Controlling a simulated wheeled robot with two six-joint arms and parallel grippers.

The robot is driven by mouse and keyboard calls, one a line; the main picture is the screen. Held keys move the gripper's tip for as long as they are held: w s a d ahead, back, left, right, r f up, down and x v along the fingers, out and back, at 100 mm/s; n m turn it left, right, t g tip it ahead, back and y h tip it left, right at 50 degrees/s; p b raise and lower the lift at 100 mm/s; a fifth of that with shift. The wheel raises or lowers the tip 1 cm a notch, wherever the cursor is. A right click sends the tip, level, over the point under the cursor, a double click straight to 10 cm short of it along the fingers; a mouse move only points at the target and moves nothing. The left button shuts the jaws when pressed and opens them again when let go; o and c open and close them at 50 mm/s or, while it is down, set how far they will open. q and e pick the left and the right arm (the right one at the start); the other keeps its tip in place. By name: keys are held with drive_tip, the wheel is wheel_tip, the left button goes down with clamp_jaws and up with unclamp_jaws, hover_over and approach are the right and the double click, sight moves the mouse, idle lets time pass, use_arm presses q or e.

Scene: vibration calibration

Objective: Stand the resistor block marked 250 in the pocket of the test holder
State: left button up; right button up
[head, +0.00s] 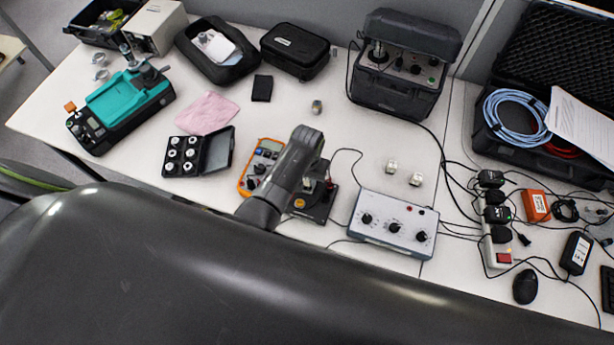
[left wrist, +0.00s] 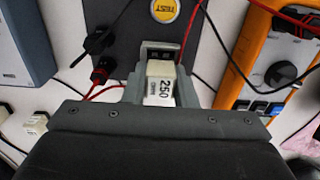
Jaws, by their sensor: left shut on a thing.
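The resistor block marked 250 (left wrist: 160,88) is white with black print and sits between the two fingers of my left gripper (left wrist: 160,80), which is shut on it. The test holder (head: 314,211) is a dark plate with a yellow TEST disc; it also shows in the left wrist view (left wrist: 133,35). The block is right at the holder's pocket (left wrist: 158,50). I cannot tell whether the block is inside it or just in front of or above it. In the head view my left gripper (head: 309,184) is over the holder, and its wrist hides part of it. My right gripper is not in view.
An orange multimeter (head: 249,182) stands close left of the holder, and a grey dial box (head: 393,224) close right. Red and black leads (left wrist: 196,30) run around the holder. Two pale blocks (head: 391,167) (head: 416,179) stand behind the dial box. The table behind the holder is mostly clear.

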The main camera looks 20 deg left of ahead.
use_arm(q)
drive_tip(key=shift+f, duration=0.4)
drive_tip(key=o, duration=1.5)
drive_tip(key=shift+r, duration=0.1)
wheel_tip(320, 180, up, 6)
drive_tip(key=p, duration=0.6)
drive_tip(key=shift+b, duration=0.3)
drive_tip(key=shift+r, duration=0.95)
